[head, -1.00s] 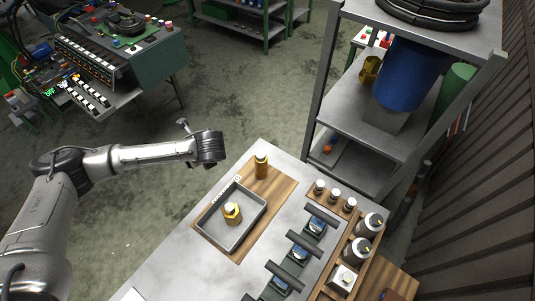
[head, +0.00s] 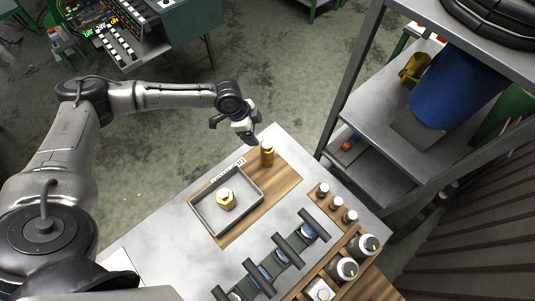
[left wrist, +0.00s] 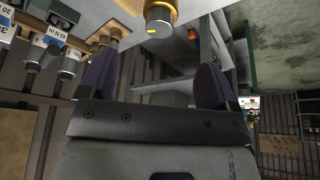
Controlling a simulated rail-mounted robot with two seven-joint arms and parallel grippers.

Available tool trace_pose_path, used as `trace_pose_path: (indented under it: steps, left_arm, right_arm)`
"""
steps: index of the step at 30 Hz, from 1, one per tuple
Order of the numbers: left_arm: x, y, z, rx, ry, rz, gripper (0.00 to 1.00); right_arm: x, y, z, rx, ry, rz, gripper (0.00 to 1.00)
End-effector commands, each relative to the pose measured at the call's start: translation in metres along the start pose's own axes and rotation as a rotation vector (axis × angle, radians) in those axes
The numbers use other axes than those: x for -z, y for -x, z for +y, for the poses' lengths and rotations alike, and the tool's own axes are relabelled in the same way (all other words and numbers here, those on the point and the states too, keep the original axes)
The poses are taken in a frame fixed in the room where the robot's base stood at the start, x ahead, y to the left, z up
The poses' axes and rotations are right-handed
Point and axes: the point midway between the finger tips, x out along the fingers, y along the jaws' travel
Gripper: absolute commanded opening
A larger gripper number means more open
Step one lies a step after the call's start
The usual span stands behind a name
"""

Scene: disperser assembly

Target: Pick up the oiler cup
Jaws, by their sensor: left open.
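A small amber cup with a dark top, which looks like the oiler cup (head: 267,154), stands upright on the wooden board near the table's far corner. A brass hexagonal part with a pale top (head: 226,199) sits in the grey tray (head: 207,228). My left gripper (head: 234,131) is open and empty, above and left of the amber cup and apart from it. In the left wrist view, a brass and grey cylindrical thing (left wrist: 160,14) shows at the top edge, partly cut off, beyond the open fingers (left wrist: 155,80). My right gripper is out of view.
A metal shelf (head: 385,140) with a blue drum (head: 455,90) rises beyond the right edge. The table's left front is mostly clear.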

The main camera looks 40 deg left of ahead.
Motion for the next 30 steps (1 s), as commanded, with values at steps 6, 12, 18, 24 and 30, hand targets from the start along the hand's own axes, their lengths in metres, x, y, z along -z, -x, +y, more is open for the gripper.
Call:
trace_pose_path:
  steps: [6, 12, 18, 24, 30]
  left_arm:
    - [0.0, -0.038, 0.001, -0.002, -0.003, -0.001, 0.83]
    - [0.0, -0.058, 0.0, 0.0, -0.004, -0.002, 0.83]
    - [0.0, -0.066, 0.0, 0.0, -0.005, -0.003, 0.83]
    - [0.0, -0.091, 0.001, -0.001, -0.004, -0.003, 0.83]
    - [-0.001, -0.111, 0.0, 0.0, -0.004, -0.003, 0.83]
  right_arm:
    - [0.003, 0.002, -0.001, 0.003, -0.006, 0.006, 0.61]
    - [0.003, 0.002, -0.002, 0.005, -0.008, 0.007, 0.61]
    - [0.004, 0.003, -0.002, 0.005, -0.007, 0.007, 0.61]
    - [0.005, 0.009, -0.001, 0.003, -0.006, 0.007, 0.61]
    - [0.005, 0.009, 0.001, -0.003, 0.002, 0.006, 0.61]
